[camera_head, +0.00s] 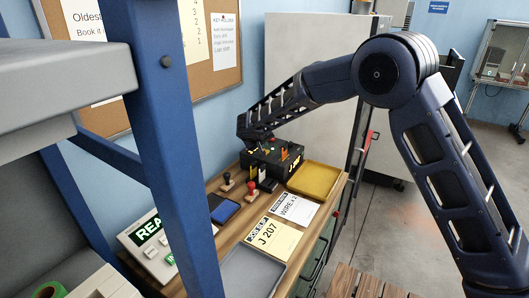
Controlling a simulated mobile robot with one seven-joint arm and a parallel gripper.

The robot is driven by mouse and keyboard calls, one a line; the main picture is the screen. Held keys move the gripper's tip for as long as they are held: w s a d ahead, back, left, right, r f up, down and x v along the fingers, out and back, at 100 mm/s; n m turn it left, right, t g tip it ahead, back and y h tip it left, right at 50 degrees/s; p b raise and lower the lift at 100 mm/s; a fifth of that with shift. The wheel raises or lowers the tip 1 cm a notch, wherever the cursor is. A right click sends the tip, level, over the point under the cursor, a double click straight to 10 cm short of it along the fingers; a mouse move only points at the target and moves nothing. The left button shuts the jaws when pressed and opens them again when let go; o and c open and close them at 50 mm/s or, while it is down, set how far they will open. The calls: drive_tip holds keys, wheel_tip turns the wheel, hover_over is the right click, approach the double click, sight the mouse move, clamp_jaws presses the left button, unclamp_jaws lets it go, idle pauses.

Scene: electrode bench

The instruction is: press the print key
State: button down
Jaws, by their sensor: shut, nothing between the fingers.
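A pale keyed device with a lit green display (149,229) reading "REA…" stands at the lower left of the bench. The blue post hides its right part. A few pale keys show below the display, and a green-marked key (170,258) sits by the post. Its label is cut off, so I cannot tell which key is the print key. My gripper (257,137) is at the far end of my arm by the black box, well away from the device. It is shut and empty; its fingers are hard to make out against the dark box.
The black box (297,165) with orange and yellow bits stands at the back beside a yellow tray (314,181). Stamps, a dark pad (223,208), cards and a grey tray (250,275) fill the bench. The blue post (172,150) rises close in front.

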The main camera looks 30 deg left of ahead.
drive_tip(key=shift+f, duration=0.85)
idle(1.2)
drive_tip(key=shift+r, duration=0.8)
drive_tip(key=shift+r, duration=0.1)
drive_tip(key=shift+r, duration=2.45)
